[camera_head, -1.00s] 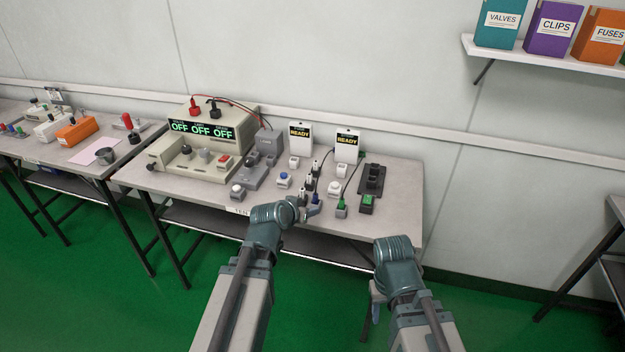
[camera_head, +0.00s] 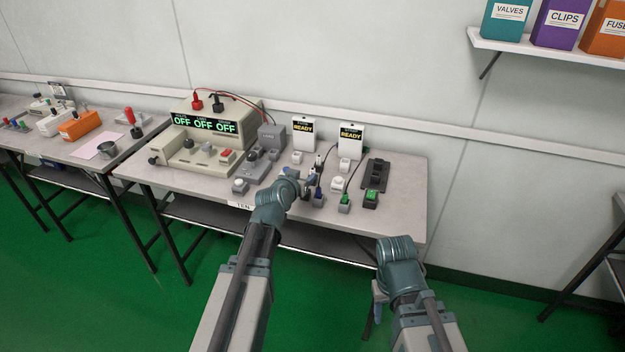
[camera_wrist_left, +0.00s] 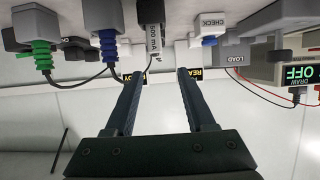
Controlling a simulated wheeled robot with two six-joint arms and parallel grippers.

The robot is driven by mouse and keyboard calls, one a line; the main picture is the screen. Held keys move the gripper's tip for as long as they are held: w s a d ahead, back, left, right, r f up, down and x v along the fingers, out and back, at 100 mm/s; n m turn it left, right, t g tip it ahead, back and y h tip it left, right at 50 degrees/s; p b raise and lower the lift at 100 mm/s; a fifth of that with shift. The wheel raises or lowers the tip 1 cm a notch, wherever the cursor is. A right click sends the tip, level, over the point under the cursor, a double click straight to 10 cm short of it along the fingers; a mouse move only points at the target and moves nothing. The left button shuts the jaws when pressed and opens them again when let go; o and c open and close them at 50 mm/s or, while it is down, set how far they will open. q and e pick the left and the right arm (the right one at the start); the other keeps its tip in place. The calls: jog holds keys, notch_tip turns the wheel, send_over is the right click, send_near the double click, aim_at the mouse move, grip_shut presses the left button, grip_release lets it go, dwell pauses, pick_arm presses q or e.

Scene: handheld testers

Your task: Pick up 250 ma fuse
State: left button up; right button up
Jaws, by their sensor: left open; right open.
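My left gripper (camera_head: 304,182) is over the front middle of the bench, among the small testers and fuses. In the left wrist view my left gripper (camera_wrist_left: 160,74) is open and empty. I cannot make out a 250 mA label. My right gripper (camera_head: 378,304) hangs open below the bench's front edge, partly hidden by its wrist.
Blue and green cable plugs (camera_wrist_left: 108,45) stand beside the fuse. A CHECK block (camera_wrist_left: 208,22) and a LOAD block (camera_wrist_left: 230,54) are on the other side. The power supply (camera_head: 195,150) fills the bench's left half. The bench's right end (camera_head: 408,190) is clear.

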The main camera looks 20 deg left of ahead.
aim_at(312, 170)
pick_arm(q)
jog(key=shift+x, duration=1.45)
jog(key=b+x, duration=0.2)
jog(key=x, duration=0.3)
jog(key=shift+w+d+f+b, duration=0.1)
jog(key=shift+d+f+b, duration=0.15)
jog(key=shift+b, duration=0.15)
jog(key=shift+r, duration=0.1)
grip_shut()
